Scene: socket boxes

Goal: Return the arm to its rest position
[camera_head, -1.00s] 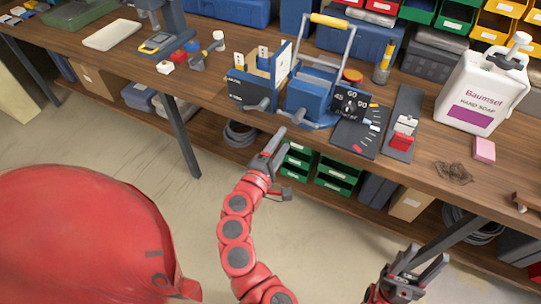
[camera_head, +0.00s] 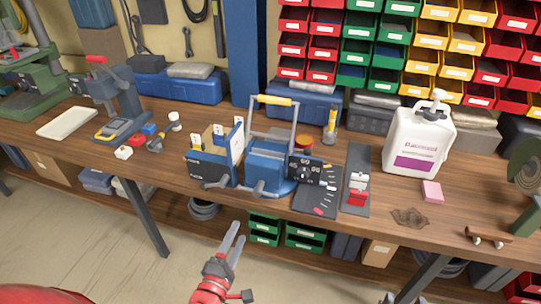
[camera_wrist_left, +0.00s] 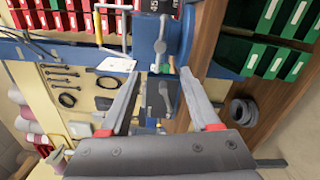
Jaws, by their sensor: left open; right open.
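My left gripper (camera_head: 240,231) is in front of the workbench, over the floor and lower shelf, with its fingers pointing up toward the bench. Its fingers are apart and empty, and they also show spread in the left wrist view (camera_wrist_left: 160,74). It touches nothing that I can see. My right gripper (camera_head: 402,298) barely shows at the bottom edge, with only its fingertips in view; nothing is seen between them.
The wooden bench (camera_head: 455,210) holds a blue device with a yellow handle (camera_head: 268,165), a dial plate (camera_head: 315,187), a soap jug (camera_head: 418,140) and a pink block (camera_head: 432,191). Green bins (camera_head: 265,228) sit on the shelf below. Floor in front is free.

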